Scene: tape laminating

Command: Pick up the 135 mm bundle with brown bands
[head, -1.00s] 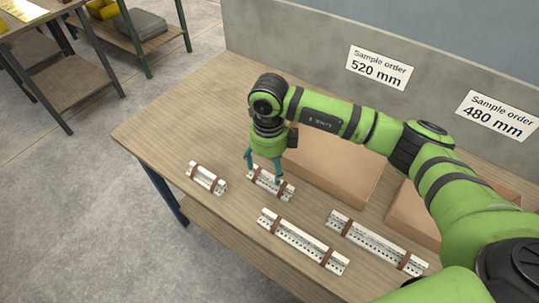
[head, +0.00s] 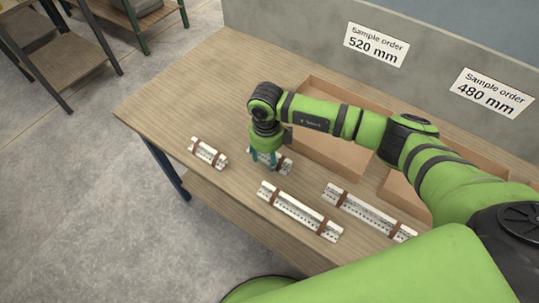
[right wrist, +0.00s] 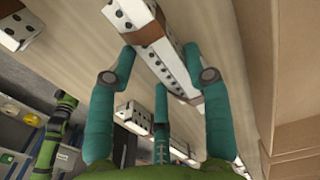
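A short white bundle with brown bands (head: 284,164) lies on the table under my right gripper (head: 263,159). Its length cannot be read; it looks slightly longer than the shortest bundle (head: 209,153) to its left. In the right wrist view my right gripper (right wrist: 160,54) points at a perforated white bundle (right wrist: 166,62) with a brown band. The teal fingers are spread, one on each side of it. I cannot tell whether they touch it. In the head view the arm and fingers hide part of the bundle. My left gripper is not in view.
Two longer banded bundles lie nearer the front, one in the middle (head: 299,211) and one to the right (head: 369,212). An open cardboard box (head: 335,158) stands just right of the gripper; another box (head: 398,190) is farther right.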

